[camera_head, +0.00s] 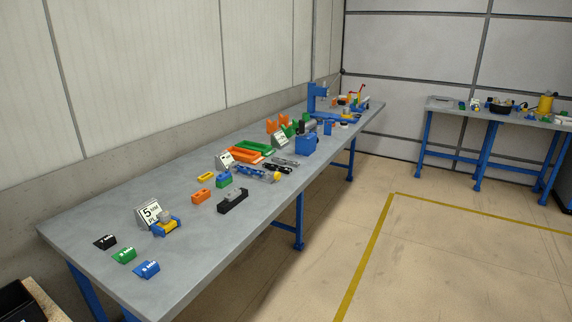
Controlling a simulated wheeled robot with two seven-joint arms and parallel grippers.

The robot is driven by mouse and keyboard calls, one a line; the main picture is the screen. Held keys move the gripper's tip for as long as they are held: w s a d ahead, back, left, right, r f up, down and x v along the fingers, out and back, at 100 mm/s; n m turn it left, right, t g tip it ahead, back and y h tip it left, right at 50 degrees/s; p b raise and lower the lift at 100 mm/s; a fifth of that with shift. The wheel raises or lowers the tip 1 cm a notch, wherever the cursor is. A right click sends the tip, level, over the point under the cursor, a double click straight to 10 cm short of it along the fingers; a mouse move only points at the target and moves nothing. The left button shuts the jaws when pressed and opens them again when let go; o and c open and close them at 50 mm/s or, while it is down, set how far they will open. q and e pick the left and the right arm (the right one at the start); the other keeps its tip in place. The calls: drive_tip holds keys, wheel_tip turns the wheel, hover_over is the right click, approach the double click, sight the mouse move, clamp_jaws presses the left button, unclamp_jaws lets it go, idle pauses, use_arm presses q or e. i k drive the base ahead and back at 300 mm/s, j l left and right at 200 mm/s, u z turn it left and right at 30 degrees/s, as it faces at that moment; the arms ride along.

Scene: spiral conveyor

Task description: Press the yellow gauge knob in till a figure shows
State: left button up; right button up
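I cannot pick out a yellow gauge knob for sure at this distance. A small blue and yellow device (166,228) with a grey top sits near the front end of the long grey workbench (110,212), beside a tilted white sign (149,212) marked 5. A yellowish round part (276,176) shows at the right end of a blue and grey spiral piece (252,172) farther along the bench. No figure on a gauge is readable. Neither of my grippers is in view.
A black block (233,202), orange trays (243,156) and a blue press (318,98) stand farther back. A second bench (440,104) is at right. The floor between is clear.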

sight(277, 175)
drive_tip(key=i+l, duration=0.25)
drive_tip(key=i, duration=0.35)
drive_tip(key=i+l+z, duration=0.15)
drive_tip(key=i, duration=0.4)
drive_tip(key=i+l, duration=0.2)
drive_tip(key=i, duration=0.4)
drive_tip(key=i+l+z, duration=0.1)
drive_tip(key=i, duration=0.5)
drive_tip(key=l, duration=0.1)
